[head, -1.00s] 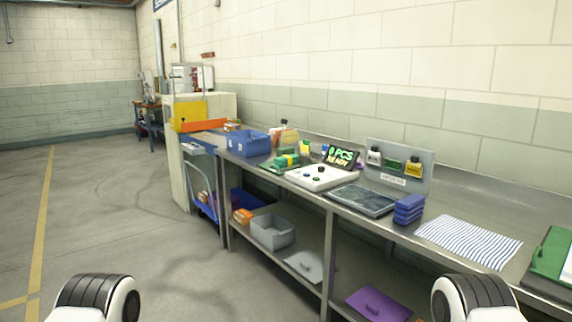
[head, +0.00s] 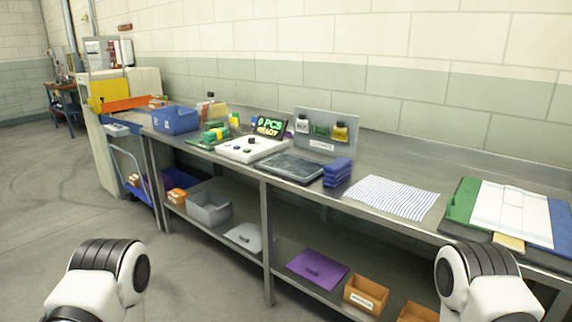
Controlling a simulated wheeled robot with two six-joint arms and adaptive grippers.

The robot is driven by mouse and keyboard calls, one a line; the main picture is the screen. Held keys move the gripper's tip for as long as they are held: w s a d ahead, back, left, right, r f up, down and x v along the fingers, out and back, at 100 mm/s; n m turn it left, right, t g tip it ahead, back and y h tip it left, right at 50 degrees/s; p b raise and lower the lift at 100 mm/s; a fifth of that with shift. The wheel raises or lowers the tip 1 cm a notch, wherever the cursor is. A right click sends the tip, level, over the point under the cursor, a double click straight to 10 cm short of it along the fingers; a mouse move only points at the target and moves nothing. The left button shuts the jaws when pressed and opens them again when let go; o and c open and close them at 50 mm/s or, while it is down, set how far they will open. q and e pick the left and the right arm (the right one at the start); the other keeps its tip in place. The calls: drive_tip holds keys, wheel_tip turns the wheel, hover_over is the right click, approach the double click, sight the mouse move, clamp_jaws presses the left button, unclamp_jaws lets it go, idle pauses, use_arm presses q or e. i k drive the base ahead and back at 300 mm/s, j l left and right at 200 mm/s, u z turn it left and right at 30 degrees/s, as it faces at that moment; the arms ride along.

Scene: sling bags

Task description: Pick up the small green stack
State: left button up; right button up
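A small green stack (head: 214,134) with a yellow band sits on the metal workbench (head: 390,159), towards its left part. It lies between the blue bin and the white counting device. A flat dark green piece shows under it. Only white and black arm parts of mine show at the lower left and lower right, well short of the bench. Neither gripper is in view.
On the bench are a blue bin (head: 176,119), a white device (head: 250,149) with a "0 PCS READY" display (head: 268,127), a dark tray (head: 289,167), a blue stack (head: 338,172) and a striped cloth (head: 392,196). The lower shelf holds a grey bin (head: 208,208). The floor at left is clear.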

sight(213, 135)
drive_tip(key=i+j+z, duration=0.3)
drive_tip(key=j+z, duration=0.3)
drive_tip(key=i+j+z, duration=0.2)
drive_tip(key=z, duration=0.15)
drive_tip(key=j+z, duration=0.3)
drive_tip(key=i+j, duration=0.05)
drive_tip(key=j, duration=0.05)
